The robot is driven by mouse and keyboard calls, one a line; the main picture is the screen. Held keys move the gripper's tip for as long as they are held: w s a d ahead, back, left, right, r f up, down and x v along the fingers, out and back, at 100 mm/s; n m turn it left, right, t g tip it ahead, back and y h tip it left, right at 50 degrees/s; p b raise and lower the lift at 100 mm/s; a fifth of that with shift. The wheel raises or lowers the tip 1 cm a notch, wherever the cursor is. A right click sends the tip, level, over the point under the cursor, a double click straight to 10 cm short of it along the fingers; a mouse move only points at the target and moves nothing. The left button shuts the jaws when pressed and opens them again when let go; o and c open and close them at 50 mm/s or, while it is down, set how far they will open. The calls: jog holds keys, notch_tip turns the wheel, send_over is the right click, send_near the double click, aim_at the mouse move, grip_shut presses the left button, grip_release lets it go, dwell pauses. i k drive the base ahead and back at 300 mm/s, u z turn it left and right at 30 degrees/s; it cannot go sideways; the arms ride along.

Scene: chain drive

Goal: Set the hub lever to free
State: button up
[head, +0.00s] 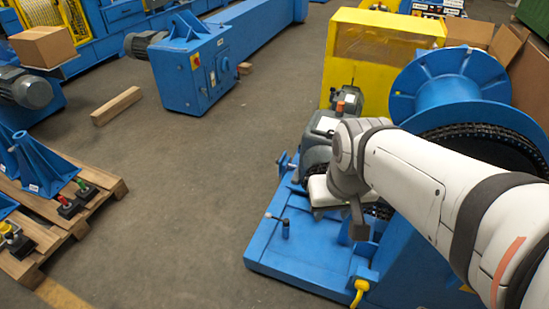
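The chain drive is a blue machine with a large blue drum (447,85) and a dark chain (497,137) around it, at the right. A small lever with a dark knob (285,227) stands up from its blue base plate (262,256). A yellow handle (359,291) sits at the base's front edge. I cannot tell which of these, if either, is the hub lever. My white arm reaches in from the right over the machine. My gripper (345,208) hangs above the base, right of the dark-knobbed lever and apart from it. Its fingers are mostly hidden, so its opening is unclear.
A grey motor (322,138) and a yellow guard (383,42) stand behind my gripper. Open cardboard boxes (490,42) are at the back right. A wooden pallet (38,240) with blue parts lies at the left. The floor (190,190) between pallet and machine is clear.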

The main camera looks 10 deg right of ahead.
aim_at(286, 221)
jog(key=u, duration=0.05)
jog(key=k, duration=1.25)
jog(key=u, duration=0.8)
jog(key=i, duration=0.95)
jog(key=u, duration=0.35)
jog(key=i, duration=1.3)
jog(key=z, duration=0.55)
